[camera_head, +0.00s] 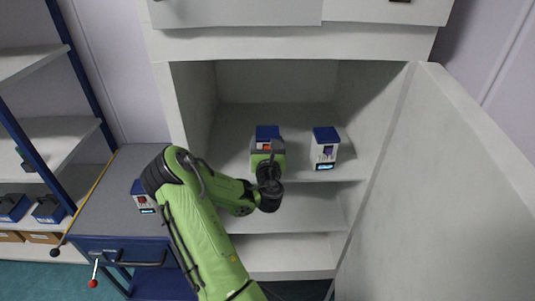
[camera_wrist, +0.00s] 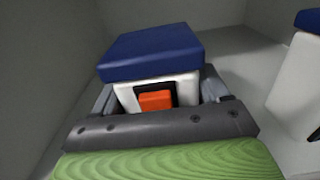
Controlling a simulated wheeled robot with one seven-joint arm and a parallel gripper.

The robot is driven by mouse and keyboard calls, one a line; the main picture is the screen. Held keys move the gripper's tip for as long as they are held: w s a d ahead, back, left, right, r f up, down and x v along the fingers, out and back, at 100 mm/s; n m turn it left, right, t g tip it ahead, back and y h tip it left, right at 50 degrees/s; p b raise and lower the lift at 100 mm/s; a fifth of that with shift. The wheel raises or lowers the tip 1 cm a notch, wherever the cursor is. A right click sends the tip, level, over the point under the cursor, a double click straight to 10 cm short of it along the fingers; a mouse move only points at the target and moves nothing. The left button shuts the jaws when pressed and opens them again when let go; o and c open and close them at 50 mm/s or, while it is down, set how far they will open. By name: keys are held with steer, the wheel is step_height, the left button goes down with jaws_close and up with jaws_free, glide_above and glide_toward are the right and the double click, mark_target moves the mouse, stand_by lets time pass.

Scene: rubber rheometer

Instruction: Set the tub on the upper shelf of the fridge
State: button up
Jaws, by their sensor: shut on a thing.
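A white tub with a blue lid (camera_wrist: 150,52) and an orange patch on its side fills the middle of the wrist view. It also shows in the head view (camera_head: 267,132), at the upper shelf (camera_head: 232,150) of the open white fridge. My gripper (camera_wrist: 160,95) is shut on this tub, with a dark finger on each side of it. In the head view my gripper (camera_head: 267,150) is inside the upper compartment. The tub's base is hidden, so I cannot tell whether it touches the shelf.
A second blue-lidded white tub (camera_head: 325,148) stands on the upper shelf to the right, apart from the held one. The lower shelves (camera_head: 325,208) look empty. The fridge door (camera_head: 455,190) stands open at right. Another tub (camera_head: 142,197) is on the grey-topped cabinet (camera_head: 108,200) at left.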

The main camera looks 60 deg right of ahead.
steer(key=shift+d+f, duration=0.1)
steer(key=shift+f, duration=0.2)
steer(key=o, duration=1.2)
steer(key=shift+r, duration=0.15)
steer(key=shift+r+p, duration=0.1)
steer(key=shift+p, duration=0.2)
steer(key=shift+s+a+b, duration=0.1)
steer(key=shift+a+b, duration=0.25)
steer(key=shift+b, duration=0.1)
steer(key=b+v, duration=0.4)
steer(key=v, duration=0.2)
steer(key=shift+a+f, duration=0.1)
steer(key=shift+f, duration=0.1)
steer(key=shift+s+a+r, duration=0.2)
steer(key=shift+a, duration=0.1)
